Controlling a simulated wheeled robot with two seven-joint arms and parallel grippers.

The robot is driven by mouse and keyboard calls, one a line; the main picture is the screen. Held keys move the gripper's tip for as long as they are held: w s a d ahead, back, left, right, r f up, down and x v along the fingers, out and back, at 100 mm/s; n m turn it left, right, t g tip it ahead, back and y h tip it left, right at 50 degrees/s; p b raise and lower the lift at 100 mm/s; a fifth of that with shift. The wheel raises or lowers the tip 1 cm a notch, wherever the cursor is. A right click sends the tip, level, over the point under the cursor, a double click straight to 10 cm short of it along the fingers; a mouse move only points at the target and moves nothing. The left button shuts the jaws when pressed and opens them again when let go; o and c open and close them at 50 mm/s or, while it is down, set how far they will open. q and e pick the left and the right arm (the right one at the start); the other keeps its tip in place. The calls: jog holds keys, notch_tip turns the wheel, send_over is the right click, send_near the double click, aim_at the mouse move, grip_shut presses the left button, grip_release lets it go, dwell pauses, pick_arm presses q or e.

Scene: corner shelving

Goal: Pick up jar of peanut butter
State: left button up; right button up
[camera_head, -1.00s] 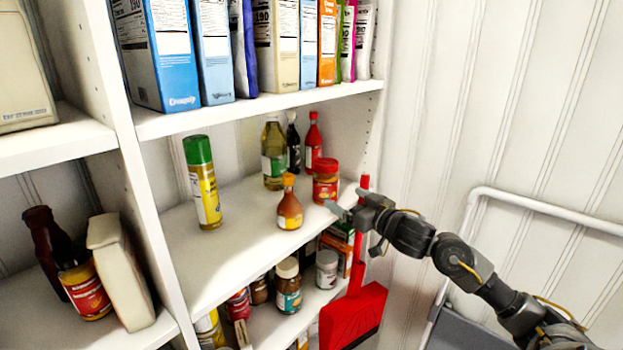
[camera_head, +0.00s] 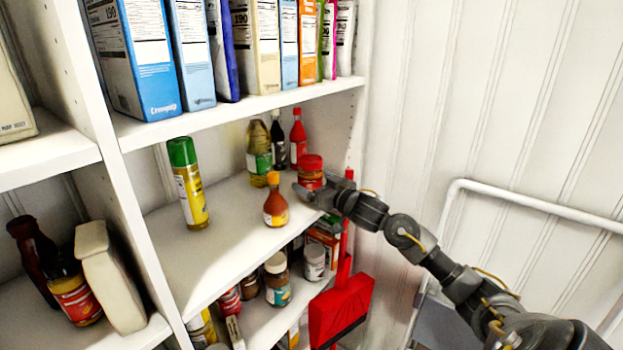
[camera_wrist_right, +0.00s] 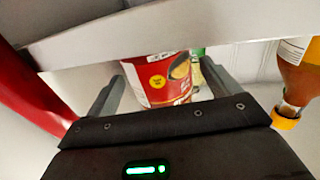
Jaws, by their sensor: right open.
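The jar of peanut butter, a red-lidded jar (camera_head: 311,168), stands upright on the middle shelf, near its right end. The lower part is partly hidden by my gripper in the head view. My right gripper (camera_head: 308,192) is open just in front of the jar. In the right wrist view, which is upside down, the jar (camera_wrist_right: 158,80) shows between the two spread fingers of the gripper (camera_wrist_right: 162,88). I cannot tell whether the fingers reach around it. My left gripper is not in view.
An orange-capped bottle (camera_head: 275,203) stands close by on the left, also in the wrist view (camera_wrist_right: 300,75). Taller bottles (camera_head: 259,150) stand behind. A red dustpan (camera_head: 340,308) with upright handle is close to my right arm. Boxes (camera_head: 137,55) fill the shelf above.

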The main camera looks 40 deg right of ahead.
jog(key=w, duration=0.2)
jog(key=w+p, duration=0.1)
jog(key=shift+w+a, duration=0.25)
jog(key=shift+w, duration=0.15)
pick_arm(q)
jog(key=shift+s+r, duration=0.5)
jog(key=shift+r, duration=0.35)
pick_arm(e)
jog(key=shift+s, duration=0.1)
jog(key=c, duration=1.4)
jog(key=shift+d+r, duration=0.1)
jog(key=shift+r, duration=0.05)
jog(key=shift+c, duration=1.2)
